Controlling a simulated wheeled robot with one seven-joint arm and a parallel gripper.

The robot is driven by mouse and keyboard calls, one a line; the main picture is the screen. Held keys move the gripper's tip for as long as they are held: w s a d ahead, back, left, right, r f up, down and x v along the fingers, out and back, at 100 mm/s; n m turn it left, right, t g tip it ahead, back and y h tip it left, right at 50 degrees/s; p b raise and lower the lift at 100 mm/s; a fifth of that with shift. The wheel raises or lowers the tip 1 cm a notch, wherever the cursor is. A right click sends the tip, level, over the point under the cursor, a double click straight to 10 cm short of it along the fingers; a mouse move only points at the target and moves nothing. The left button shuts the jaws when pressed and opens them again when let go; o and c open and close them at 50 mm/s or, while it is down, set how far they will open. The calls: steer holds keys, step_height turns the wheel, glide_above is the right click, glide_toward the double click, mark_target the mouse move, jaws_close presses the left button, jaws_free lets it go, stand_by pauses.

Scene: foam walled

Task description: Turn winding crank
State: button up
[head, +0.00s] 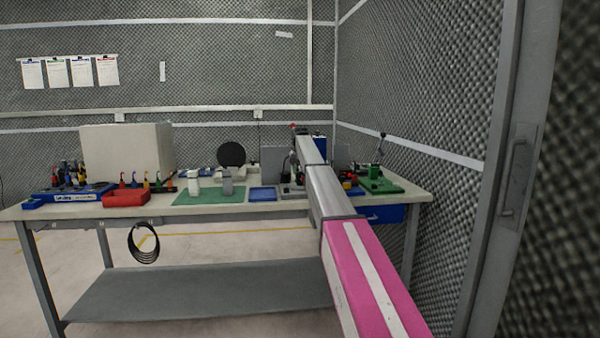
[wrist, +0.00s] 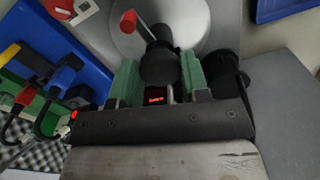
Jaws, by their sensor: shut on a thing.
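In the wrist view my gripper (wrist: 160,75) has its two green-padded fingers on either side of a dark round knob (wrist: 160,66), shut on it. A thin pale rod runs from this knob up and left to a red grip (wrist: 129,20); together they look like the winding crank. A large silver disc (wrist: 165,22) lies behind the crank. The knob's far side and mounting are hidden. In the head view my arm reaches to the right part of the bench and hides my fingers and most of the crank.
The bench (head: 225,210) carries a red bin (head: 126,197), a green mat (head: 210,195), a blue tray (head: 262,194) and a green base with a lever (head: 380,183) at right. In the wrist view, a black spool-like part (wrist: 226,73) stands close right of my fingers; a blue bin (wrist: 50,60) lies left.

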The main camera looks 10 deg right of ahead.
steer(key=shift+n, duration=7.6)
steer(key=shift+n, duration=0.6)
steer(key=o, duration=0.9)
steer(key=shift+r, duration=0.1)
step_height(320, 180, up, 11)
steer(key=shift+f, duration=0.15)
